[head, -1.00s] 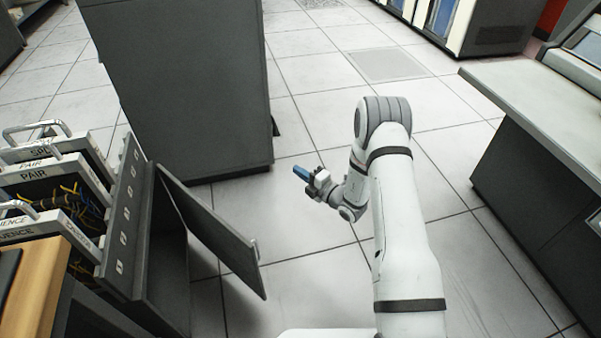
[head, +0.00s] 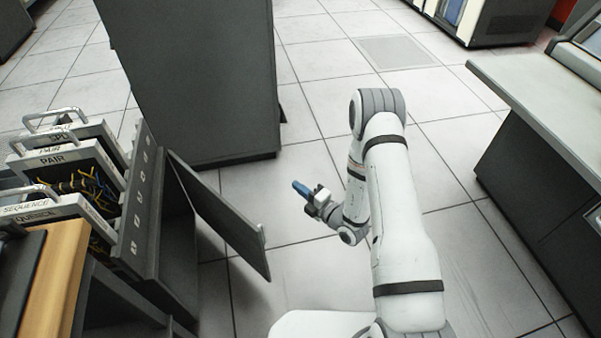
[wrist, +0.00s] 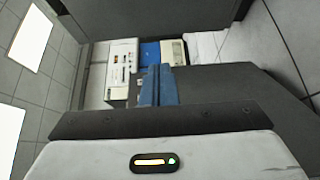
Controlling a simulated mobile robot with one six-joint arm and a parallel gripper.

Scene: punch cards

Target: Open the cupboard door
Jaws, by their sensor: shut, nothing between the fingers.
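The cupboard door (head: 222,218) is a flat dark grey panel at the lower left of the head view. It stands swung out at an angle from the dark cupboard (head: 165,245), whose inside shows behind it. My gripper (head: 301,188), with blue fingers, is to the right of the door's free edge and apart from it. The fingers are shut and empty; they also show in the wrist view (wrist: 159,85).
Plug-board panels (head: 75,165) with handles and yellow wires stand left of the door, behind a wooden top (head: 52,280). A tall grey cabinet (head: 190,80) stands beyond. A grey desk (head: 545,100) is at right. Tiled floor (head: 285,250) around my gripper is clear.

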